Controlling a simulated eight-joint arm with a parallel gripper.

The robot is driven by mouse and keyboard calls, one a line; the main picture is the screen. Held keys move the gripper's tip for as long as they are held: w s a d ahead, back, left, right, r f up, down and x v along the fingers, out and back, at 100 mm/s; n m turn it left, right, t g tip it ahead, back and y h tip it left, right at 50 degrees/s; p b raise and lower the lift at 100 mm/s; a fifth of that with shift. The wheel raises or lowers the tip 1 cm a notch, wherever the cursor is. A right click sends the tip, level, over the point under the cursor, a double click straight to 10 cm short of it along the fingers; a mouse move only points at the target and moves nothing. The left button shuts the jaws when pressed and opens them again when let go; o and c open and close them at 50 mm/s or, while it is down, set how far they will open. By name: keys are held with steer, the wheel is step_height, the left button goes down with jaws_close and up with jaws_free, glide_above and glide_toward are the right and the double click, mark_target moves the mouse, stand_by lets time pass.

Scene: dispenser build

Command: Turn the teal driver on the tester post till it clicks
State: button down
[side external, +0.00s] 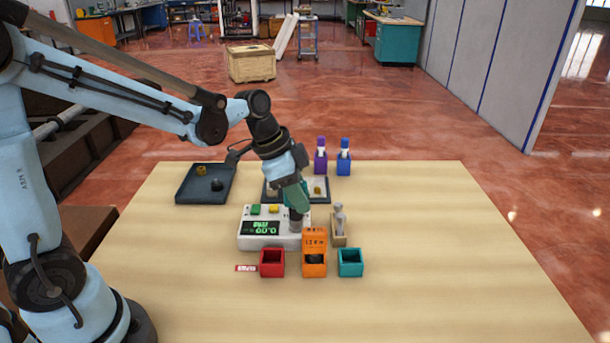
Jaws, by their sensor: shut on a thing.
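My gripper (288,174) is over the middle of the table, tilted, and shut on the teal driver (296,198). The driver points down at the dark post (295,222) at the right end of the white tester (246,241). Its lower end looks to be at the post; I cannot tell how well it is seated. The tester has a lit green display (261,228), a green button (255,210) and a yellow button (274,209).
Red (272,271), orange (314,270) and teal (351,270) bins stand in front. A small holder (339,240) with a grey piece is right of the tester. Dark trays (190,190) and purple (321,163) and blue (344,164) bottles stand behind. The table's right side is clear.

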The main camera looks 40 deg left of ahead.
mark_target(301, 183)
steer(key=shift+f, duration=0.4)
stand_by(0.4)
steer(key=m, duration=0.3)
steer(key=shift+g+h, duration=0.4)
steer(key=shift+s, duration=0.1)
steer(key=shift+r, duration=0.1)
steer(key=shift+r, duration=2.15)
